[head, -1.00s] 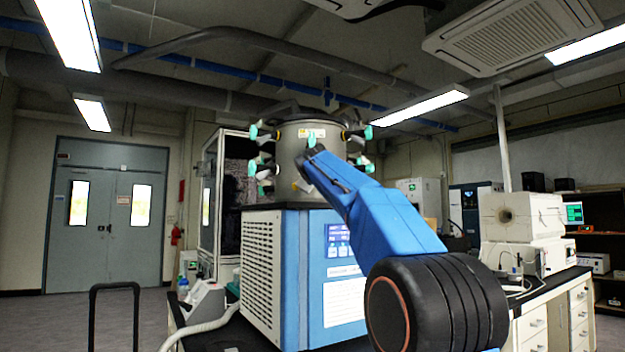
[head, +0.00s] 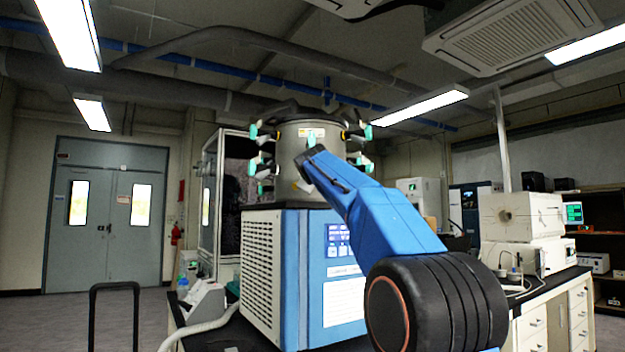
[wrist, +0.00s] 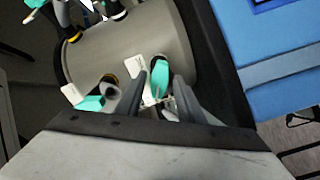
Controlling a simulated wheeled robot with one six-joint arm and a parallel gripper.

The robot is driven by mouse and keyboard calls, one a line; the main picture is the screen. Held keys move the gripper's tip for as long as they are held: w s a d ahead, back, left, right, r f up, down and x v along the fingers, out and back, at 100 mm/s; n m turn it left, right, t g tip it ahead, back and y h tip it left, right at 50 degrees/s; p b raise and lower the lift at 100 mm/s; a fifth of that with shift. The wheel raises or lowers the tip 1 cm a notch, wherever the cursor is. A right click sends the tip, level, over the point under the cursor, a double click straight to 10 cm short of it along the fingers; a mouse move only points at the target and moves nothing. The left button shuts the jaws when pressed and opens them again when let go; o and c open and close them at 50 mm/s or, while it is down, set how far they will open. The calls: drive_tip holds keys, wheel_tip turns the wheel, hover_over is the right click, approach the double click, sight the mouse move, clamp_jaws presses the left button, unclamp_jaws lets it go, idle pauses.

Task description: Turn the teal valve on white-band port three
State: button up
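The grey drum (head: 291,135) of the freeze dryer carries several ports with teal valves around its side. In the wrist view, one teal valve (wrist: 160,76) lies between the two fingers of my gripper (wrist: 158,80). The fingers are apart, with small gaps beside the valve. A second teal valve (wrist: 90,103) sits to the left of the fingers, on a port with a yellow band. White tags (wrist: 134,66) show near the ports. I cannot make out the port numbers or a white band. In the head view my arm hides the gripper's fingertips and part of the drum.
The drum stands on a blue and white cabinet (head: 305,268) with a small display. Other valves and ports (wrist: 72,20) stick out at the upper left of the wrist view. A bench with white instruments (head: 520,232) is on the right. Grey doors (head: 107,225) are at the left.

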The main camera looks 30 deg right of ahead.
drive_tip(key=v, duration=1.7)
drive_tip(key=shift+s, duration=0.2)
drive_tip(key=shift+a+f, duration=0.1)
drive_tip(key=s+a+f+m+g+y, duration=0.2)
drive_tip(key=s+a+f, duration=0.3)
drive_tip(key=s+f, duration=0.7)
drive_tip(key=s+a+f+m+g+y, duration=0.2)
drive_tip(key=s+a+f+g, duration=0.3)
drive_tip(key=f, duration=2.5)
drive_tip(key=s+a+f+m+g+y, duration=0.2)
drive_tip(key=s+a+f+g+y, duration=0.2)
drive_tip(key=s+f, duration=1.5)
wheel_tip(320, 180, down, 3)
drive_tip(key=shift+s+a+f+m, duration=0.1)
drive_tip(key=shift+s+a+m, duration=0.25)
drive_tip(key=shift+a, duration=0.1)
